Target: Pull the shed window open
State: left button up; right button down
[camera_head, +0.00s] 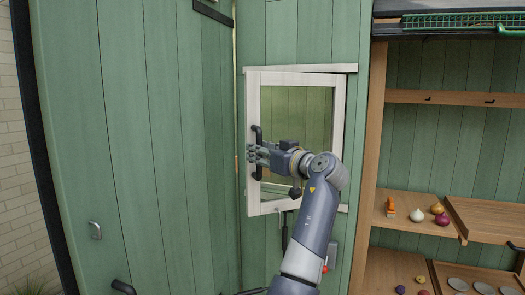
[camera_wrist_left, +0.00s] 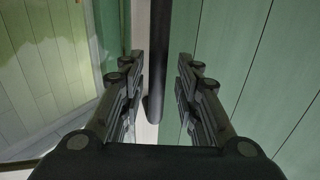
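The shed window (camera_head: 298,78) is a white-framed pane in the green wall, with a dark vertical handle (camera_head: 258,172) on its left side. I cannot tell if the sash sits fully flush in its frame. My left gripper (camera_head: 256,154) is at the handle, its fingers pointing left across it. In the left wrist view the fingers (camera_wrist_left: 158,85) are spread on either side of the handle bar (camera_wrist_left: 158,50), with gaps on both sides. The gripper is open and the handle is not clamped. My right gripper is not in view.
A large green door panel (camera_head: 130,130) stands left of the window. Wooden shelves (camera_head: 450,98) with small round items and dishes are on the right.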

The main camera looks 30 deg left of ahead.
pick_arm(q)
jog(key=shift+a+r, duration=0.1)
jog(key=shift+r, duration=0.05)
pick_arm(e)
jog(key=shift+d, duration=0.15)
pick_arm(q)
jog(key=v, duration=1.2)
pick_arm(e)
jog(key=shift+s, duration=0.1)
